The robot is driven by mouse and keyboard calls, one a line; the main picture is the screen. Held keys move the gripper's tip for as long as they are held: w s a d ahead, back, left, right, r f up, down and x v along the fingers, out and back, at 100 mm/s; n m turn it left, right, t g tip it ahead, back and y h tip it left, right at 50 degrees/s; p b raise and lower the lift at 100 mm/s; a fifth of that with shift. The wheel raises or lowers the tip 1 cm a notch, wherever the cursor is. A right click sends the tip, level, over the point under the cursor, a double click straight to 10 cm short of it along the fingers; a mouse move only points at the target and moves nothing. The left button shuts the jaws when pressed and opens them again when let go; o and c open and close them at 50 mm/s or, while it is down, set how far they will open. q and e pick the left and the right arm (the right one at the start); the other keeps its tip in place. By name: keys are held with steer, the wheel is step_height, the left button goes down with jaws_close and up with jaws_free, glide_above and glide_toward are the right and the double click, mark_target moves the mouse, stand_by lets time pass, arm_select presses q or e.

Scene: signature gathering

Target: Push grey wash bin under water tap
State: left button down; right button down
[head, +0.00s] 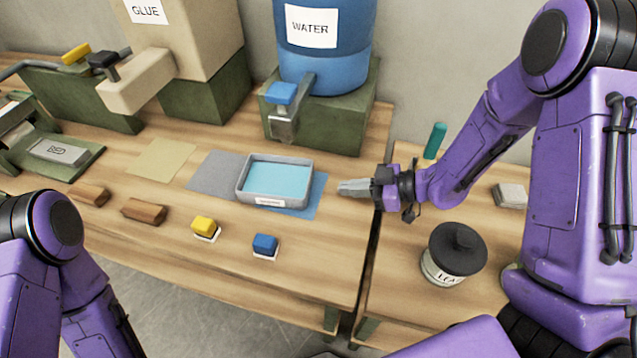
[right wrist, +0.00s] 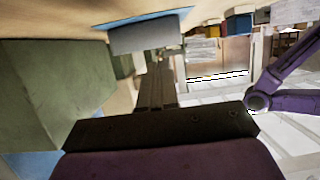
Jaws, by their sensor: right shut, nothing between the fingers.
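The grey wash bin (head: 298,204) is a shallow tray holding light blue liquid. It sits partly on a flat blue patch (head: 317,188) on the wooden table. The water tap (head: 283,125) with its blue handle juts from the blue WATER barrel (head: 328,60), behind the bin. My right gripper (head: 342,188) is shut and empty, just right of the bin with a small gap. In the right wrist view the bin (right wrist: 142,36) appears beyond the fingers (right wrist: 160,75). Only parts of my left arm show at the lower left; its gripper is out of view.
A flat grey patch (head: 212,174) lies left of the bin. A yellow-topped block (head: 204,228) and a blue-topped block (head: 265,246) sit in front. A black-lidded jar (head: 454,257) stands at right. The glue dispenser (head: 150,80) is at back left.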

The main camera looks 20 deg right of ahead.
steer(key=w+a, duration=0.1)
steer(key=a, duration=0.1)
steer(key=w+a+p, duration=0.1)
steer(key=a, duration=0.1)
steer(key=w+a, duration=0.1)
steer(key=a, duration=0.1)
steer(key=shift+w+a, duration=0.1)
steer(key=shift+w, duration=0.3)
steer(key=shift+a+f+p, duration=0.1)
steer(key=shift+f+p, duration=0.1)
steer(key=shift+p, duration=0.45)
steer(key=shift+f+b, duration=0.4)
steer(key=shift+f, duration=0.25)
